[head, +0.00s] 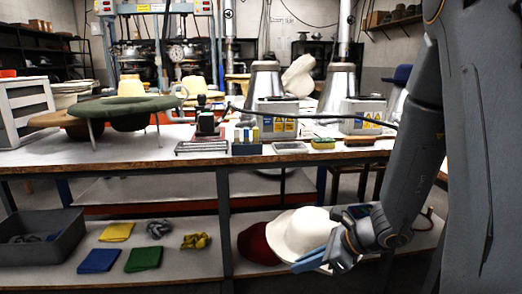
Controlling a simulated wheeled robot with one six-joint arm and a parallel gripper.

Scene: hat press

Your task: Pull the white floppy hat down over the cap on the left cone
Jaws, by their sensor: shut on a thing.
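A white floppy hat (303,232) is at the lower shelf, beside and partly in front of a dark red hat (257,244). My gripper (312,262) is at the white hat's lower right brim, with its blue fingers shut on the brim. The exact grip point is partly hidden by the fingers and wrist. The left cone (264,80) is a silver metal cone on the bench above, with a flat-looking top; I cannot make out a separate cap on it.
A second metal cone (340,86) stands to the right. A crumpled white piece (298,76) shows between the cones. The bench front edge (180,164) lies above the shelf. Folded cloths (143,259) and a grey bin (40,238) are on the left of the shelf. A dark hose crosses the bench.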

